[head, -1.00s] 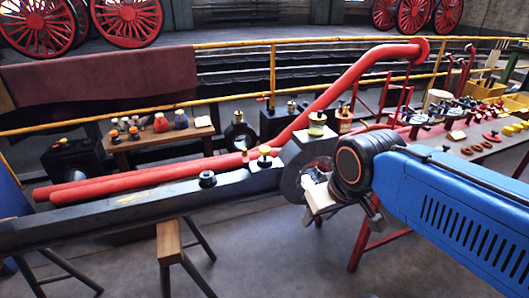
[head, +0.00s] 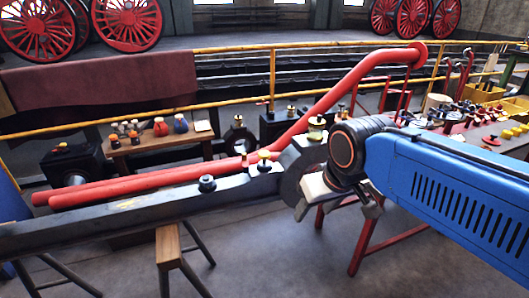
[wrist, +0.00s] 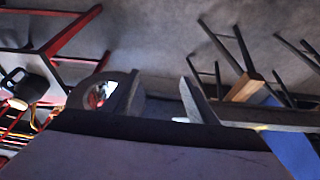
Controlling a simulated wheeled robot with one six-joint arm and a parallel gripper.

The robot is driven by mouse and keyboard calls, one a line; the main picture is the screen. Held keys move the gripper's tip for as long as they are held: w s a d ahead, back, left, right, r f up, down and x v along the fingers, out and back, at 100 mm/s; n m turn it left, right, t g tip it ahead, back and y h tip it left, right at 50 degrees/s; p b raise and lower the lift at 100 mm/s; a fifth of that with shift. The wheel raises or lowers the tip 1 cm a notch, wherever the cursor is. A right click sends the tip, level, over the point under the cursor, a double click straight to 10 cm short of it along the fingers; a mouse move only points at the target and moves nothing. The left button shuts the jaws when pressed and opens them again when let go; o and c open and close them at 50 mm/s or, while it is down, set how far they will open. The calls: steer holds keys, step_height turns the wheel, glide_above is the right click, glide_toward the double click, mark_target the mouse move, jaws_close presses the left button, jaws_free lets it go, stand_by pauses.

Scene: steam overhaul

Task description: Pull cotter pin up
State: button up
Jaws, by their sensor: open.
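A dark connecting rod (head: 130,212) lies across the view, with a round eye at its right end. I cannot pick out the cotter pin for certain. My gripper (head: 337,207) hangs in front of the rod's right end, partly hidden by my wrist, and covers part of the eye. In the wrist view my gripper (wrist: 162,100) shows two dark fingers spread apart with nothing between them. The rod (wrist: 260,117) and its eye (wrist: 84,93) appear beyond them.
A long red rod (head: 150,185) runs behind the dark one. A wooden trestle (head: 168,248) stands below. A small bench (head: 150,147) holds bottles and jars. A table with parts and yellow bins (head: 485,93) is at right. A yellow rail (head: 230,101) crosses behind. The floor in front is open.

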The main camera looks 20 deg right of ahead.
steer(key=w+r+m+g, duration=0.2)
steer(key=w+r+m, duration=0.1)
steer(key=w+r, duration=1.05)
steer(key=m+g, duration=0.2)
glide_toward(264, 152)
step_height(264, 152, down, 8)
steer(key=shift+f, duration=0.1)
jaws_close()
steer(key=shift+r, duration=2.85)
jaws_free()
